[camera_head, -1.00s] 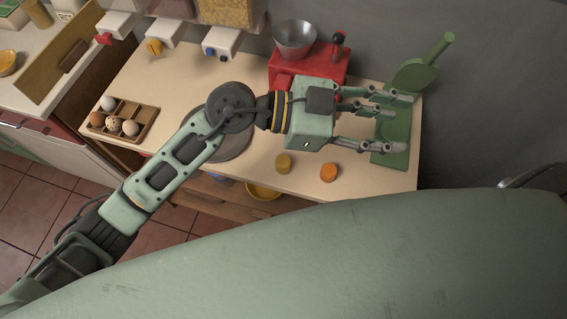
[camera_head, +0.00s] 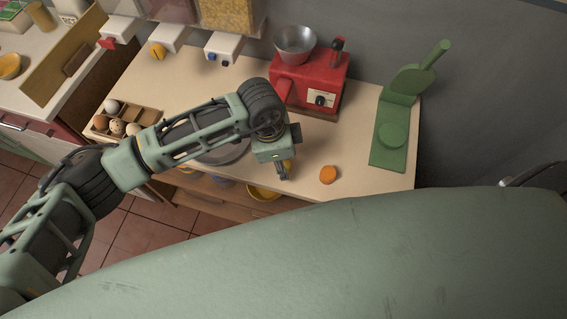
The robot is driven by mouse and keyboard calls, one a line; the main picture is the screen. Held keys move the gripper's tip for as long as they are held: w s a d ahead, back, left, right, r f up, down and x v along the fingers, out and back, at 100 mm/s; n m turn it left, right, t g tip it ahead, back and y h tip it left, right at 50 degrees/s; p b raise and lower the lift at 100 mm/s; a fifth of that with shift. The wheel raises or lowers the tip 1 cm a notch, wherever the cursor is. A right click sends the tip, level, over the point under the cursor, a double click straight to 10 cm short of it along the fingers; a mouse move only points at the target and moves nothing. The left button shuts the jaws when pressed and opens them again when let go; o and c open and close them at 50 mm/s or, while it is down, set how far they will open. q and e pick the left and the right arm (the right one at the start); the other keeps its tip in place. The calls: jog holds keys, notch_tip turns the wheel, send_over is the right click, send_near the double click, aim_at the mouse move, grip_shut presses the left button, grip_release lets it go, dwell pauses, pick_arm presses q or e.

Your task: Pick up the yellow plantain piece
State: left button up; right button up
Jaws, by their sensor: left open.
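The yellow plantain piece (camera_head: 288,165) is mostly hidden behind my left gripper; only a sliver of yellow shows on the counter's front part. My left gripper (camera_head: 284,173) points down right over the piece, with its fingers open. Most of its fingers are hidden by the hand, and I cannot tell whether they touch the piece. An orange piece (camera_head: 328,174) lies on the counter just to the right. My right gripper is not in view.
A green press (camera_head: 388,150) with its lid raised stands at the right. A red machine with a metal bowl (camera_head: 296,43) is behind. A wooden egg tray (camera_head: 152,117) and a grey round pan (camera_head: 228,157) are to the left. The counter (camera_head: 350,130) between machine and press is clear.

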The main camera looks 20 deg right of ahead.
pick_arm(q)
jog(key=shift+d+f, duration=0.15)
jog(key=shift+f, duration=0.85)
grip_shut()
